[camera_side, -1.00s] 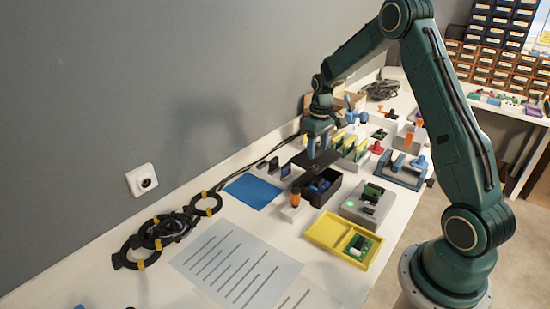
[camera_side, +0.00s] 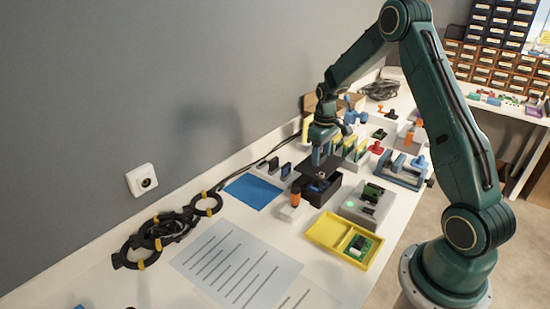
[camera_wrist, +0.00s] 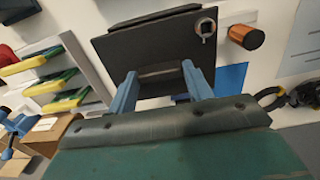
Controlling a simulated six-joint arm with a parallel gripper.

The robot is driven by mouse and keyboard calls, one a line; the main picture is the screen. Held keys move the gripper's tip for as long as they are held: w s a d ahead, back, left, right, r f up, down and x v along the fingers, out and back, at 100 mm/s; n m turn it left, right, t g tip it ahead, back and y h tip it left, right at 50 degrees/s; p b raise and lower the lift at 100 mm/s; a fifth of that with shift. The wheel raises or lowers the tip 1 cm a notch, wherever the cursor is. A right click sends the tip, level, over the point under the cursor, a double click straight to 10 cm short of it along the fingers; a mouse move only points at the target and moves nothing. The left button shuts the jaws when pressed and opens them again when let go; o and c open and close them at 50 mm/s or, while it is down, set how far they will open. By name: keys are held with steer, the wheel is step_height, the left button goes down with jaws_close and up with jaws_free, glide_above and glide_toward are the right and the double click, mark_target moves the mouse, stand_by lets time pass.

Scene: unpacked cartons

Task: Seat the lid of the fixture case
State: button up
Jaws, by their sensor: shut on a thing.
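My gripper (camera_side: 319,160) has its blue fingers closed on the dark, flat lid (camera_side: 308,169). In the wrist view the lid (camera_wrist: 150,48) lies ahead of the two fingers (camera_wrist: 163,88), with its raised grip between them. The black open-topped case (camera_side: 324,199) stands on the bench just below the lid, with something blue inside. The lid is above the case and covers part of its opening; a gap still shows in the side view. In the wrist view the lid hides most of the case.
An orange-handled tool in a white block (camera_side: 292,206) stands close to the case's near left. A grey box with a green light (camera_side: 367,205) is at its right, a yellow tray (camera_side: 325,231) in front. A blue mat (camera_side: 252,190) lies at left.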

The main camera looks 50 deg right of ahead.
mark_target(320, 166)
steer(key=shift+f, duration=1.3)
steer(key=shift+f, duration=1.15)
steer(key=o, duration=1.1)
steer(key=shift+r, duration=0.1)
step_height(320, 166, up, 14)
steer(key=shift+f, duration=0.2)
